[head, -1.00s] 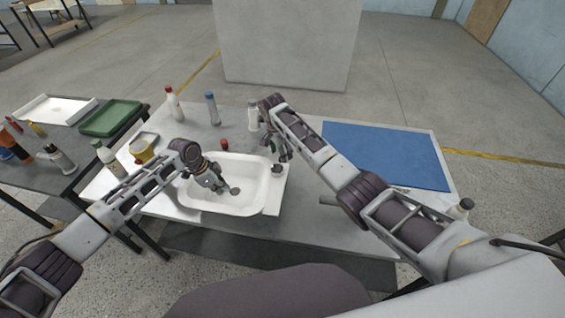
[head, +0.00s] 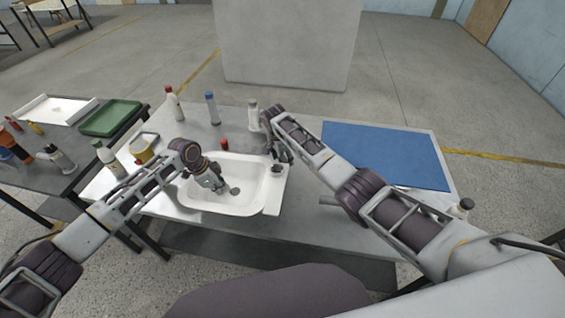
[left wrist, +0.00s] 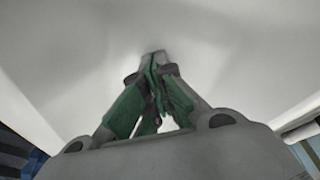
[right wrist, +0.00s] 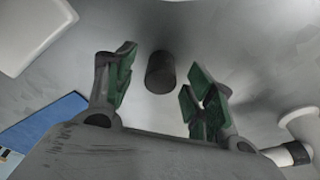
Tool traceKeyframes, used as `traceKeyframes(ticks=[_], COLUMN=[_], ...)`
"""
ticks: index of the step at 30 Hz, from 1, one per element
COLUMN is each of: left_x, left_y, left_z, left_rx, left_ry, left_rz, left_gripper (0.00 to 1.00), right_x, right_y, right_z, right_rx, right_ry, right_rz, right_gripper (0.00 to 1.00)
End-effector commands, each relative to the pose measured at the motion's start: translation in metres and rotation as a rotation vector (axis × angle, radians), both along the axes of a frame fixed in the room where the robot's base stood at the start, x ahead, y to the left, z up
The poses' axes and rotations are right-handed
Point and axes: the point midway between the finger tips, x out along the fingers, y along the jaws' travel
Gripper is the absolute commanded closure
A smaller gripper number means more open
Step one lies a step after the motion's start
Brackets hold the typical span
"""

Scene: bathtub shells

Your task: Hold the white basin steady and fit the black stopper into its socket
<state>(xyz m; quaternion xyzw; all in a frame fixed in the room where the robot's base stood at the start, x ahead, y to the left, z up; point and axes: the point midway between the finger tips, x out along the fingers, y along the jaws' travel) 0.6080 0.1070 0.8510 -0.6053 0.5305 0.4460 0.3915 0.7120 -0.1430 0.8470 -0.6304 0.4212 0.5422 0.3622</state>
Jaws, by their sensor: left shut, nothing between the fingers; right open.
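The white basin (head: 205,207) sits on the grey table, with a dark round socket (head: 235,190) in its floor. My left gripper (head: 221,189) reaches down inside the basin beside the socket. In the left wrist view its green-padded fingers (left wrist: 158,68) are together with nothing between them, over the pale basin floor. The black stopper (right wrist: 160,72) is a short dark cylinder. In the right wrist view it shows just beyond the open fingers of my right gripper (right wrist: 158,85), roughly centred between them. In the head view my right gripper (head: 283,157) is near the basin's right rim.
Behind the basin stand a red-capped bottle (head: 174,103), a blue-capped bottle (head: 212,108) and a white bottle (head: 253,116). A blue mat (head: 390,155) covers the table's right.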

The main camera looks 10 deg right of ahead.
Motion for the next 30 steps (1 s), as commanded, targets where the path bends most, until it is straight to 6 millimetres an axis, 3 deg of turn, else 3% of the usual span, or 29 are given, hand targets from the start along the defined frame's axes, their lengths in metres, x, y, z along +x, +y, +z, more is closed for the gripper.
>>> traceKeyframes(ticks=[18,30], left_x=[-0.0013,-0.0013], left_y=[0.0008,0.0008], left_z=[-0.0026,-0.0026], left_rx=[0.003,0.003], left_ry=[0.004,0.004], left_rz=[0.000,0.000], left_gripper=[1.00,1.00], right_x=[0.0005,0.0005], right_y=[-0.0006,-0.0007], right_z=[-0.0064,-0.0062], right_rx=[0.000,0.000], right_ry=[-0.001,-0.001], right_rz=[0.000,0.000], right_gripper=[0.46,0.95])
